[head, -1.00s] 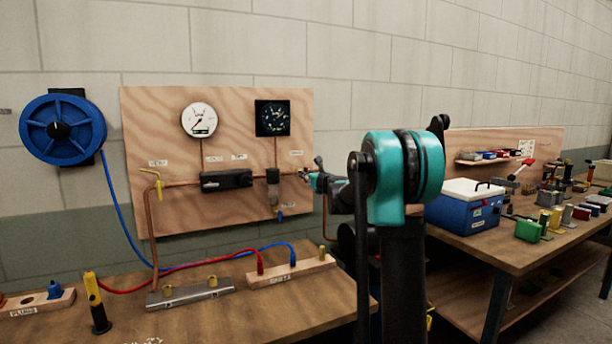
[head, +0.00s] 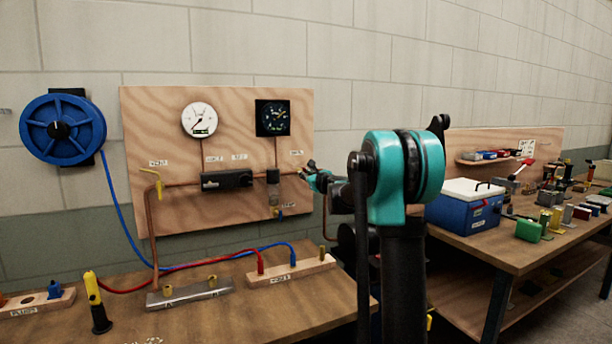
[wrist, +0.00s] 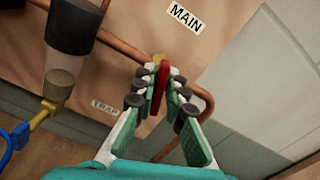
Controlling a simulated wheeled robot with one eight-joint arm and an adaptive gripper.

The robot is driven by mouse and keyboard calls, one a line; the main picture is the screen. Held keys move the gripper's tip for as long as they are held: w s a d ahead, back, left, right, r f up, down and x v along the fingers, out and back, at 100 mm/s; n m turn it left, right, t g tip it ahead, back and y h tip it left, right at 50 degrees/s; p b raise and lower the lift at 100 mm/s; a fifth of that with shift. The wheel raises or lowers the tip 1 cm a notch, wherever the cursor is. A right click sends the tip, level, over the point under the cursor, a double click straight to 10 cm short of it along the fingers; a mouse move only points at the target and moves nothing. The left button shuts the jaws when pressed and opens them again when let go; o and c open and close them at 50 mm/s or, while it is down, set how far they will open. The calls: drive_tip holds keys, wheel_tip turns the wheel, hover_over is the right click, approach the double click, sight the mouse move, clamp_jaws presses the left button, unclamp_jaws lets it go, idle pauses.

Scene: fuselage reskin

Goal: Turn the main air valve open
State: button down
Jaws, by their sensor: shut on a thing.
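The main air valve shows in the wrist view as a red lever (wrist: 160,84) on a brass body (wrist: 159,60), on the copper pipe beside the "MAIN" label (wrist: 186,17). My gripper (wrist: 160,88) has its fingers on both sides of the red lever and is shut on it. In the head view my gripper (head: 310,172) is at the right edge of the plywood board (head: 225,125), at the pipe's right end. The lever is hidden there behind my gripper and arm.
A water trap (wrist: 68,40) with a brass drain and blue handle hangs left of the valve. Two gauges (head: 199,119) sit on the board above the pipe. A blue hose reel (head: 62,130) is on the left wall. Hoses and fittings lie on the bench (head: 210,318) below.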

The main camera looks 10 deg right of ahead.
drive_tip(key=n, duration=0.7)
drive_tip(key=shift+a+f, duration=0.15)
drive_tip(key=n, duration=0.6)
drive_tip(key=shift+s+f+n, duration=0.1)
drive_tip(key=shift+f+n, duration=0.1)
drive_tip(key=shift+n, duration=0.2)
drive_tip(key=c, duration=1.6)
unclamp_jaws()
drive_tip(key=shift+c, duration=0.2)
drive_tip(key=v, duration=1.2)
